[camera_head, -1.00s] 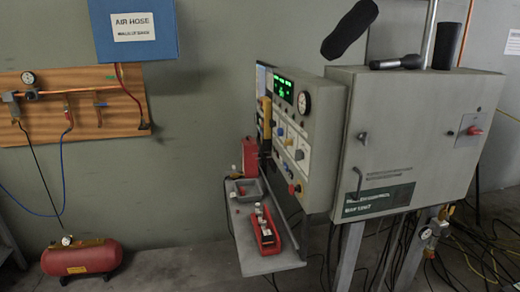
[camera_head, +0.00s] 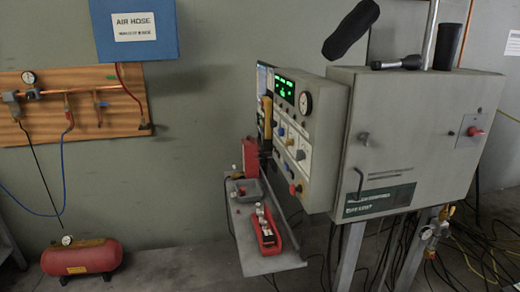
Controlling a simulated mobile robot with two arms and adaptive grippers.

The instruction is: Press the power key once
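A grey control panel (camera_head: 313,128) stands right of centre, facing left and seen at an angle. It carries a lit green display (camera_head: 284,90), a round gauge (camera_head: 304,102), and several small knobs and buttons. A red button (camera_head: 294,188) sits low on the panel. The key labels are too small to read, so I cannot tell which one is the power key. Neither of my grippers is in view.
A grey cabinet (camera_head: 410,125) with a red switch (camera_head: 475,131) adjoins the panel on the right. A shelf (camera_head: 258,265) below holds a red tray (camera_head: 268,248). A red tank (camera_head: 82,259) and cables lie on the floor.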

